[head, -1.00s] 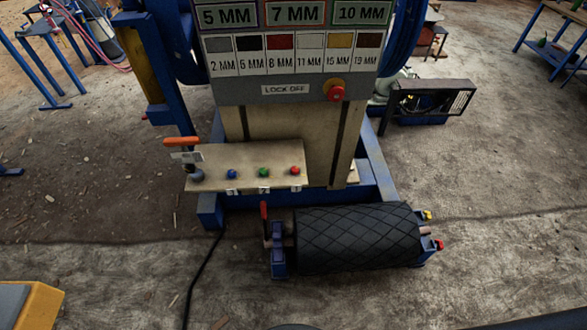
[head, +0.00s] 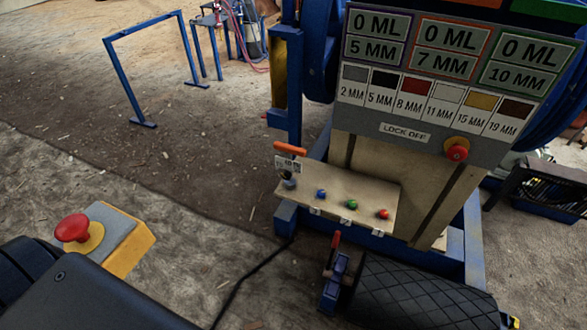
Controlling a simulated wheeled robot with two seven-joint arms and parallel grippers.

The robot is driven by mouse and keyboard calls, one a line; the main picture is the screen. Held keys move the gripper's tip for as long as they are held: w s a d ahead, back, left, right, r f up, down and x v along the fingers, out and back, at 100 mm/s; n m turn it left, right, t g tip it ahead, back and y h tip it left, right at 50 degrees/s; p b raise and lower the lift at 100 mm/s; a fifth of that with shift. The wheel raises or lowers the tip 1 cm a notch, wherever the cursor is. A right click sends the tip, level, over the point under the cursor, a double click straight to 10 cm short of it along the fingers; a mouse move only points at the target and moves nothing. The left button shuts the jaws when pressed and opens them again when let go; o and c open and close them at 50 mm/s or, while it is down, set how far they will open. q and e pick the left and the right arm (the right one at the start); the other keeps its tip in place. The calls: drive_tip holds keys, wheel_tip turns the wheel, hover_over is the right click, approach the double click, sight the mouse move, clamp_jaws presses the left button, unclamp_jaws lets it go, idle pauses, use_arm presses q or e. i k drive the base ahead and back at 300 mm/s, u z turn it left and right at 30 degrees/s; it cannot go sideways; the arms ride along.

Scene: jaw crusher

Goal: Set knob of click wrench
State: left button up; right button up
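At the left end of a beige shelf (head: 365,200) on the machine's front stands an orange-handled tool (head: 290,149). It has a small pale label and a round grey knob or end (head: 289,183) below. It may be the click wrench, but it is too small to tell, and no setting is readable. A blue knob (head: 321,194), a green knob (head: 351,204) and a red knob (head: 383,214) sit in a row to its right. Neither of my grippers shows in the head view. A dark smooth form at the bottom left hides part of the floor.
A sign panel (head: 405,132) with size labels and a red stop button (head: 457,151) is above the shelf. A black patterned roller (head: 420,295) lies in front. A yellow box with a red button (head: 75,228) is at left.

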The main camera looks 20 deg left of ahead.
sight(286, 175)
drive_tip(key=u, duration=0.2)
drive_tip(key=k, duration=0.5)
drive_tip(key=u, duration=0.55)
drive_tip(key=k, duration=0.8)
drive_tip(key=z, duration=0.35)
drive_tip(key=i, duration=0.55)
drive_tip(key=z, duration=0.75)
drive_tip(key=i, duration=1)
drive_tip(key=u, duration=0.3)
